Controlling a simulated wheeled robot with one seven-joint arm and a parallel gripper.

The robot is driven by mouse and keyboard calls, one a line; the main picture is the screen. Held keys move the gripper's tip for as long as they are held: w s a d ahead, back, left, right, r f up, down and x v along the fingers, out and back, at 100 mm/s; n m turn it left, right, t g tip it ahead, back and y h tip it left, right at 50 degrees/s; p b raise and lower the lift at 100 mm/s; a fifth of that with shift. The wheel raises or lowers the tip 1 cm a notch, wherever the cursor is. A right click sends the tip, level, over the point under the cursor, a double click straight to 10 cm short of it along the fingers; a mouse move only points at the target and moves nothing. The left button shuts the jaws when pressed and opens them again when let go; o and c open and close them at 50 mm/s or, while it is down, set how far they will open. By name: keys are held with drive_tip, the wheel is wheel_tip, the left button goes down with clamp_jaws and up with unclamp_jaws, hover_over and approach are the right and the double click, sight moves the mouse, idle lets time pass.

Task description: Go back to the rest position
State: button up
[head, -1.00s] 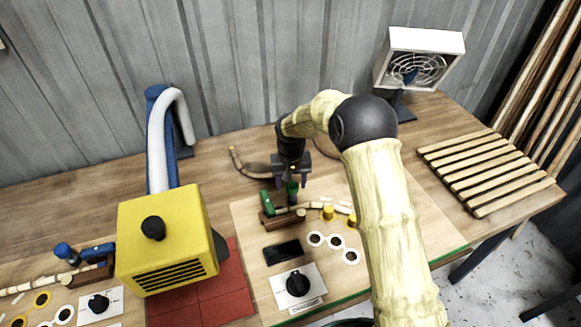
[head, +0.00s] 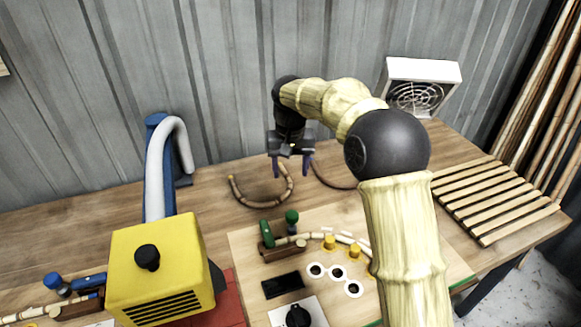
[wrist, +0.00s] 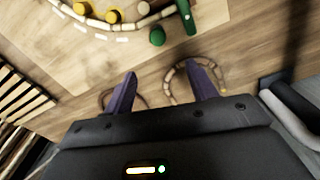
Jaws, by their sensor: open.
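My gripper (head: 291,166) is open and empty, raised above the back of the workbench. Its two purple fingers point down and are spread apart, and they also show in the wrist view (wrist: 162,92). My arm hides part of the board's right side.
A yellow machine (head: 165,265) with a blue post and grey hose (head: 180,135) stands at left. A fan (head: 418,96) stands at back right, beside a slatted rack (head: 490,198). Rattan poles (head: 545,110) lean at far right. A corrugated wall (head: 230,70) closes the back.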

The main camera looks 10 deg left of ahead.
drive_tip(key=shift+r, duration=0.2)
idle(0.3)
drive_tip(key=s+d+f+m+t, duration=0.1)
drive_tip(key=s+d, duration=0.3)
drive_tip(key=d, duration=0.4)
drive_tip(key=s+d+f, duration=0.1)
drive_tip(key=s+d, duration=0.2)
drive_tip(key=d, duration=0.5)
drive_tip(key=s+d+f+m+t, duration=0.1)
drive_tip(key=s+d+f, duration=0.3)
drive_tip(key=s+d, duration=0.7)
drive_tip(key=s+m, duration=0.1)
drive_tip(key=s, duration=0.3)
drive_tip(key=shift+d+f+t, duration=0.15)
drive_tip(key=shift+d+t, duration=0.15)
drive_tip(key=shift+d, duration=0.1)
